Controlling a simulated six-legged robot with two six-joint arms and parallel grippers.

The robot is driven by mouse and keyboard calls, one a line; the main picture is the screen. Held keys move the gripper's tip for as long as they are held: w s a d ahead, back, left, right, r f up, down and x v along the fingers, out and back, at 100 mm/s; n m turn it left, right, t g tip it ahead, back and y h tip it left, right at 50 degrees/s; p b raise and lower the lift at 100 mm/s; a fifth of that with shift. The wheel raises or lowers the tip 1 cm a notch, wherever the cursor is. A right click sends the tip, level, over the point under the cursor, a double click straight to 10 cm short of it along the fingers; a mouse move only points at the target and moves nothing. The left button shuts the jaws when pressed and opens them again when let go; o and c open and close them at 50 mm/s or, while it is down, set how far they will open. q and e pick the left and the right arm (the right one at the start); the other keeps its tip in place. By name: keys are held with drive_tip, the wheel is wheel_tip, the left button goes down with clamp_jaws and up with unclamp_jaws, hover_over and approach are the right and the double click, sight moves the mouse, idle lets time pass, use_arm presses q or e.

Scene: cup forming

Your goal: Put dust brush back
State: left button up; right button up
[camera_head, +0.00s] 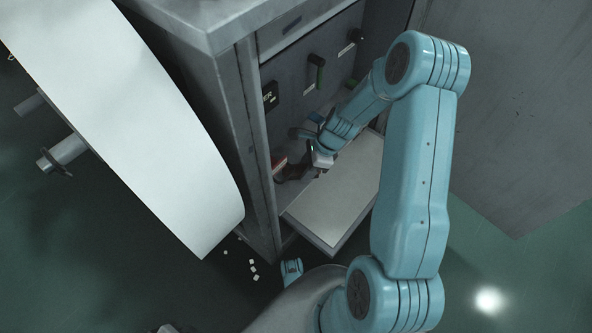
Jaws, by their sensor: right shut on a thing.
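My right arm reaches from the bottom right into the open lower part of the grey cabinet (243,110). My right gripper (310,150) is small and partly hidden by its own wrist. It is shut on a dark reddish-brown thing (291,173), which looks like the dust brush; its outline is hard to make out. The brush is just inside the cabinet opening, low down, above or touching the inner floor; I cannot tell which. My left gripper does not show.
A pale flat panel (340,190) juts out at the cabinet's front, under my right arm. Handles (317,72) and a dark label are on the inner grey face. A large white curved sheet (120,110) stands at the left. Several small white bits (253,266) lie on the green floor.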

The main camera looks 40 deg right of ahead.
drive_tip(key=w+a, duration=0.2)
drive_tip(key=shift+w+a, duration=0.1)
drive_tip(key=shift+a, duration=0.25)
drive_tip(key=shift+d+f+b, duration=0.1)
drive_tip(key=shift+f+b, duration=0.3)
drive_tip(key=shift+b, duration=0.3)
drive_tip(key=shift+r, duration=0.1)
drive_tip(key=o, duration=0.5)
drive_tip(key=shift+f, duration=0.2)
drive_tip(key=o, duration=0.4)
drive_tip(key=shift+o, duration=0.2)
drive_tip(key=shift+r, duration=0.1)
